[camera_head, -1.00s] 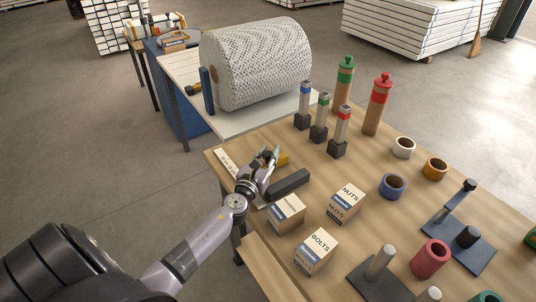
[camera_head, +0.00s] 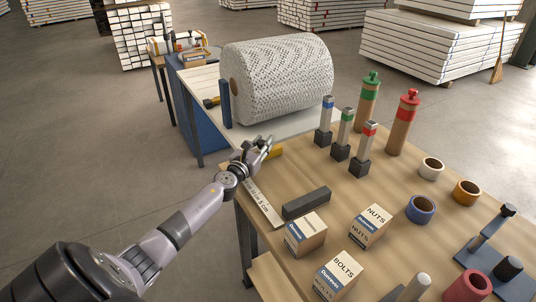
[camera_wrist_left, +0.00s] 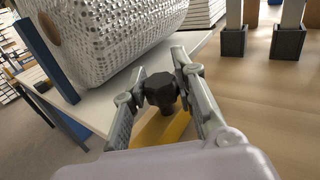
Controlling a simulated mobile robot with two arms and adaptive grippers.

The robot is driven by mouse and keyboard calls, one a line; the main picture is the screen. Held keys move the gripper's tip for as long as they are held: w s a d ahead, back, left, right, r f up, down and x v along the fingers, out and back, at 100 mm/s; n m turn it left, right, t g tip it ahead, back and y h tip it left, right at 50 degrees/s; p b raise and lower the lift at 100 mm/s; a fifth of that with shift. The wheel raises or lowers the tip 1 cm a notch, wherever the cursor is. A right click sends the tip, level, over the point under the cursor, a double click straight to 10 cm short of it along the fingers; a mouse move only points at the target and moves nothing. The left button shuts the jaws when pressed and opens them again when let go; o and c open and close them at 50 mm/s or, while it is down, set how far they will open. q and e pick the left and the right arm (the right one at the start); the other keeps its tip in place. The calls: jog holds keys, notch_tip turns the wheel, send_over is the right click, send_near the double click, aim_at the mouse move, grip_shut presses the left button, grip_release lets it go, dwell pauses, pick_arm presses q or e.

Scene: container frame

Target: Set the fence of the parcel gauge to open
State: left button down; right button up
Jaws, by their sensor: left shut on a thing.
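The parcel gauge lies along the left edge of the wooden table, with a pale marked scale (camera_head: 262,205) and a dark grey bar (camera_head: 306,203) beside its near end. Its yellow fence (camera_head: 275,153) is at the far end, well apart from the dark bar. The fence also shows in the left wrist view (camera_wrist_left: 165,130), with a black knob (camera_wrist_left: 160,90) on it. My left gripper (camera_head: 266,145) is shut on this knob, one finger on each side. The fingers and hand hide part of the fence. My right gripper is not in view.
A large wrapped roll (camera_head: 278,76) lies on a white-topped table (camera_head: 205,88) just beyond the gauge. Cartons (camera_head: 306,235) stand near the dark bar. Several posts with coloured bands (camera_head: 342,135) stand right of the fence. Bare wood lies between fence and cartons.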

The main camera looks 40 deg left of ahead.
pick_arm(q)
jog(key=shift+a+r, duration=0.2)
jog(key=shift+a, duration=0.05)
jog(key=c, duration=1.7)
grip_release()
jog(key=o, duration=0.4)
jog(key=shift+f, duration=0.2)
jog(key=shift+s+d, duration=0.1)
jog(key=shift+s, duration=0.1)
jog(key=s, duration=0.3)
jog(key=s+d, duration=0.1)
jog(key=s, duration=0.3)
jog(key=s+d, duration=0.1)
jog(key=s, duration=0.3)
jog(key=shift+s+d, duration=0.1)
jog(key=shift+s, duration=0.1)
